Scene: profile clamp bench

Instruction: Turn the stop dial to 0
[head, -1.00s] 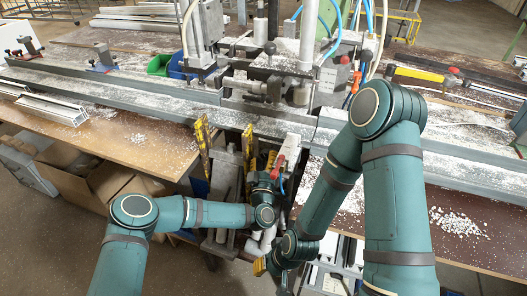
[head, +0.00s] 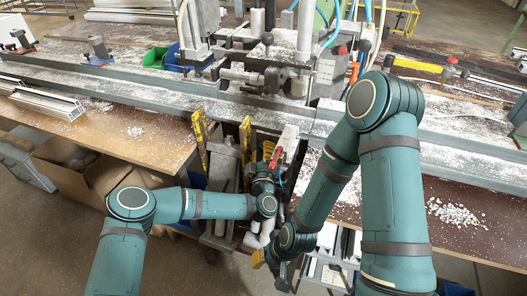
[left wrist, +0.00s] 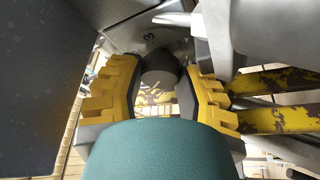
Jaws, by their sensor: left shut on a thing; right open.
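The stop dial shows in the left wrist view as a dark round knob (left wrist: 158,68) in front of a grey plate (left wrist: 150,32) with printed numerals. One numeral looks like a 3; the others are too small or covered to read. My left gripper (left wrist: 159,88), with yellow fingers and dark pads, is shut on the knob from both sides. Any pointer mark on the knob is not visible. In the head view my left gripper (head: 268,152) is small beside a red lever (head: 275,163) and hides the dial. My right gripper (head: 268,262) is lower, open and partly hidden by its arm.
Yellow worn bars (left wrist: 275,98) run close to the right finger. The clamp machine (head: 270,75) and a long grey rail (head: 130,95) lie beyond the arms. White chips (head: 455,215) litter the bench. Cardboard boxes (head: 85,180) stand under the left bench.

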